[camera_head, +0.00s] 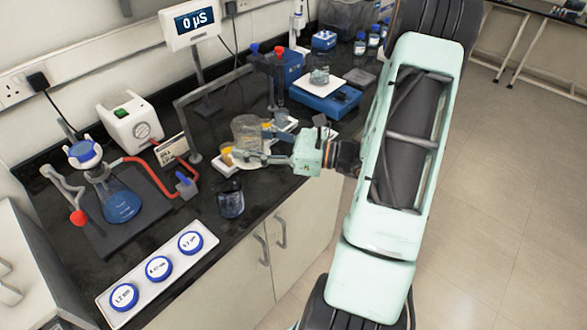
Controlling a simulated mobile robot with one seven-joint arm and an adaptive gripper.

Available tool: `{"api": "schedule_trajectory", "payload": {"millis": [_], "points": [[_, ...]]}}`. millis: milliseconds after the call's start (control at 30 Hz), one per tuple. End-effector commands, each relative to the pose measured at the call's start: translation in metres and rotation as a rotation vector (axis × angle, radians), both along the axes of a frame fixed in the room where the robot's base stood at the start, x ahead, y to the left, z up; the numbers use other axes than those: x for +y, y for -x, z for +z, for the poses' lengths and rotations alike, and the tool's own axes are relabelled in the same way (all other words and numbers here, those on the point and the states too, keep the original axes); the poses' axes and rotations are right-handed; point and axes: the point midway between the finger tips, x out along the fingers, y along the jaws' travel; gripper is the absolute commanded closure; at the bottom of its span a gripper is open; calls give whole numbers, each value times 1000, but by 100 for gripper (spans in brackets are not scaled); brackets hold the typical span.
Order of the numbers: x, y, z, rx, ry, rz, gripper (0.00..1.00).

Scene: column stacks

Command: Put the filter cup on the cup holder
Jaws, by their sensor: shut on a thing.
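My gripper (262,146) reaches in from the right over the bench, its fingers pointing left. It is shut on a clear glass-like cup (247,128), which I take to be the filter cup. The cup looks roughly upright; the fingers cover its lower part. Under and beside it are a small orange-yellow piece (228,150) and a white base (225,163), possibly the cup holder. I cannot tell whether the cup touches them. At the left, a flask with blue liquid (122,205) carries a white and blue top (85,152).
A blue balance (325,100) bears a beaker (319,76). A white tray (138,283) holds blue-rimmed discs.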

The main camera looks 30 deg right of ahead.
Motion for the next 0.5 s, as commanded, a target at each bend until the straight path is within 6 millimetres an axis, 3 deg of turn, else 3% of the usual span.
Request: {"api": "schedule_trajectory", "payload": {"millis": [33,300,500], "points": [[-11,5,-13,-4,6,-26,80],[-53,37,-9,-6,6,-151,80],[-71,66,-5,-7,5,-245,80]]}}
